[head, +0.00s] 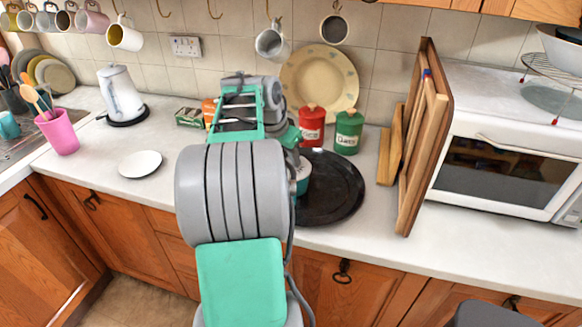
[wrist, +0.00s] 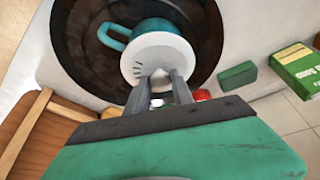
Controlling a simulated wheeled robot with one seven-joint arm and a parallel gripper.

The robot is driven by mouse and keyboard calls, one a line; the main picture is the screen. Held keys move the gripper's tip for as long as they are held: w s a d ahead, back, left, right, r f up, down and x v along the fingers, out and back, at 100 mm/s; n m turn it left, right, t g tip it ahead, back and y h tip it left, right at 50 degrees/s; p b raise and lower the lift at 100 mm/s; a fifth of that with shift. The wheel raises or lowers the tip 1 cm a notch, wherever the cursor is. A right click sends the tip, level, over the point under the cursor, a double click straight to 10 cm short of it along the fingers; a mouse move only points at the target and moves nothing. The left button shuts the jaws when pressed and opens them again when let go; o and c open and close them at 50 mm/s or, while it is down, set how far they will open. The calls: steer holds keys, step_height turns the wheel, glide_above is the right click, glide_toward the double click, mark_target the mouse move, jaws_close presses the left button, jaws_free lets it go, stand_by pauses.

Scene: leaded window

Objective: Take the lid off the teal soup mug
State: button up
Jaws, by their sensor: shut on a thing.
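The teal soup mug (wrist: 152,30) stands on a dark round tray (wrist: 80,22), its handle to the left in the wrist view. The white lid (wrist: 155,54) is at the mug's mouth. I cannot tell whether it rests on the rim or is slightly raised. My gripper (wrist: 160,82) is shut on the lid's small knob, which is mostly hidden between the fingers. In the head view my arm covers most of the mug (head: 303,172) and hides my gripper.
A red canister (head: 311,128) and a green canister (head: 348,133) stand behind the tray. Wooden boards (head: 422,140) lean upright to the right, beside a white microwave (head: 500,160). A small white plate (head: 140,164) lies on the counter at left, with clear counter around it.

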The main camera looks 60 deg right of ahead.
jaws_close()
steer(key=shift+r, duration=0.1)
